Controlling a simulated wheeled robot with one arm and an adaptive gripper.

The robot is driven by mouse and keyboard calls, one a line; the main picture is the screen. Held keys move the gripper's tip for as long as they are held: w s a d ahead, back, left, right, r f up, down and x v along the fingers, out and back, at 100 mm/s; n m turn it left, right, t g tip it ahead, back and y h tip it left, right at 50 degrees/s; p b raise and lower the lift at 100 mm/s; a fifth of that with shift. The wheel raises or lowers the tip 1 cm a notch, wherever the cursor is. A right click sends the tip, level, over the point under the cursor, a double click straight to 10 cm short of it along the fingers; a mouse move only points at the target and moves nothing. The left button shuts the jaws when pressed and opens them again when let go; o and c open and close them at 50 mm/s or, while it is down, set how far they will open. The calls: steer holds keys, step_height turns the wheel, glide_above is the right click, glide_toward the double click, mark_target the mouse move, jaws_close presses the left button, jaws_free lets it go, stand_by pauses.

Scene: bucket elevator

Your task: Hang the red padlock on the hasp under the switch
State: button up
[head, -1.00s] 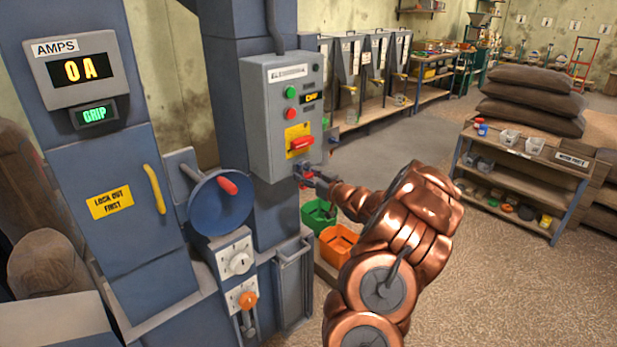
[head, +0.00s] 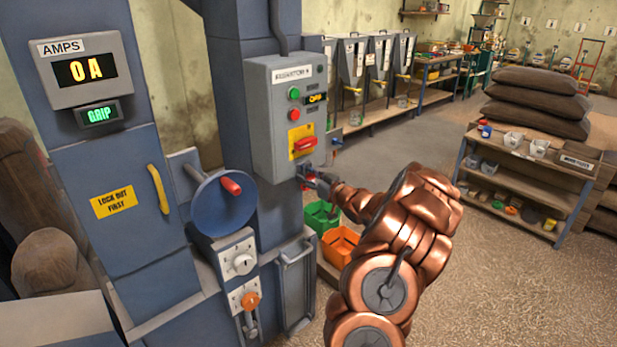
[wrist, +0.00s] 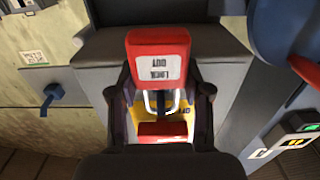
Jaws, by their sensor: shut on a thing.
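The red padlock (wrist: 158,52) fills the upper middle of the wrist view, its "LOCK OUT" text upside down. Its metal shackle (wrist: 158,100) points down in that picture, towards the switch. My gripper (wrist: 160,88) is shut on the padlock, one dark finger on each side. In the head view my gripper (head: 312,178) is just below the grey switch box (head: 272,130). The red switch handle (head: 304,144) sits on a yellow plate; the handle also shows in the wrist view (wrist: 163,130). I cannot make out the hasp clearly, nor whether the shackle is around it.
A blue handwheel (head: 222,203) stands left of the box, close to the arm's side. A green bin (head: 322,215) and an orange bin (head: 341,243) are below my gripper. A shelf unit (head: 520,168) stands at the right, with open floor between.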

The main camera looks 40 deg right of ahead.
steer(key=shift+f, duration=0.6)
stand_by(0.3)
steer(key=o, duration=1.3)
steer(key=shift+s, duration=0.1)
steer(key=s+b, duration=0.1)
steer(key=s, duration=0.9)
steer(key=shift+f+b, duration=0.3)
steer(key=shift+b, duration=0.1)
stand_by(0.4)
steer(key=shift+a, duration=0.1)
steer(key=shift+w, duration=0.15)
stand_by(0.3)
